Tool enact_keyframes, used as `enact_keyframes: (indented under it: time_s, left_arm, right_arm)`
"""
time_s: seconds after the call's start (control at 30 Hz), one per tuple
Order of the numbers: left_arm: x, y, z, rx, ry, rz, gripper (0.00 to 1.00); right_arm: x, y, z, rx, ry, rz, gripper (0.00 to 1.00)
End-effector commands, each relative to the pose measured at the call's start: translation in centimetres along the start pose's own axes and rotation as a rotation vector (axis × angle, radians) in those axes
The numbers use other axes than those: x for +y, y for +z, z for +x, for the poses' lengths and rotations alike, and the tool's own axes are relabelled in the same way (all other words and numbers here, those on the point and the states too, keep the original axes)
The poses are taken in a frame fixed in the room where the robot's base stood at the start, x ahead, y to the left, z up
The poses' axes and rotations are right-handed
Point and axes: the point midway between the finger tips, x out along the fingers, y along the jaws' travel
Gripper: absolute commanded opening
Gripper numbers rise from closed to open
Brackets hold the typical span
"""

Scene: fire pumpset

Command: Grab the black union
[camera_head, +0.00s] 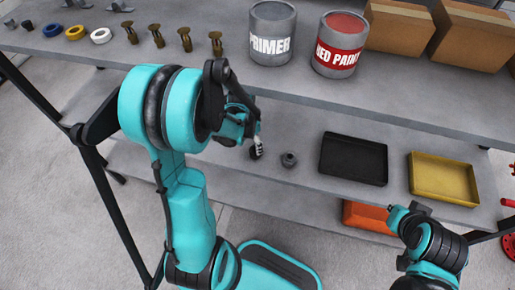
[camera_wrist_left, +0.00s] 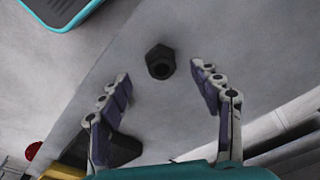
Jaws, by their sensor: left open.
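The black union (camera_head: 288,159) is a small dark hexagonal fitting with a hole. It stands on the lower shelf in the head view, left of the black tray. In the left wrist view the union (camera_wrist_left: 160,62) lies a little beyond the fingertips, roughly between their lines, with nothing touching it. My left gripper (camera_head: 255,146) is open and empty, just left of the union in the head view; its two fingers (camera_wrist_left: 160,85) are spread apart in the wrist view. My right gripper (camera_head: 400,213) is partly visible at the lower right, and its jaws are unclear.
A black tray (camera_head: 353,159) and a yellow tray (camera_head: 444,158) sit on the lower shelf (camera_head: 225,179). The upper shelf (camera_head: 200,72) overhangs behind, with a primer can (camera_head: 271,35), a red paint can (camera_head: 341,45), boxes and several fittings. An orange bin (camera_head: 368,217) is below.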

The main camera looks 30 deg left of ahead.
Motion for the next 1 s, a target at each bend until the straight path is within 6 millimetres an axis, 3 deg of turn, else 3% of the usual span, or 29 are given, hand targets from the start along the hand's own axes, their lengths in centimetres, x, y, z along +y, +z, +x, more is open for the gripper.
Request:
enact_keyframes:
  time_s: [0.5, 0.73, 1.0]
  left_arm:
    - [-0.1, -0.9, 6.7, 0.001, -0.001, 0.0, 0.64]
    - [-0.1, -0.9, 6.6, 0.001, -0.001, 0.0, 0.64]
    - [-0.1, -0.9, 6.6, 0.001, -0.001, -0.001, 0.0]
  right_arm:
    - [0.0, 2.2, 3.1, 0.0, 0.0, 0.0, 0.0]
    - [0.0, 2.1, 2.9, 0.0, 0.0, 0.0, 0.0]
    - [0.0, 2.1, 2.9, 0.0, 0.0, 0.0, 0.0]
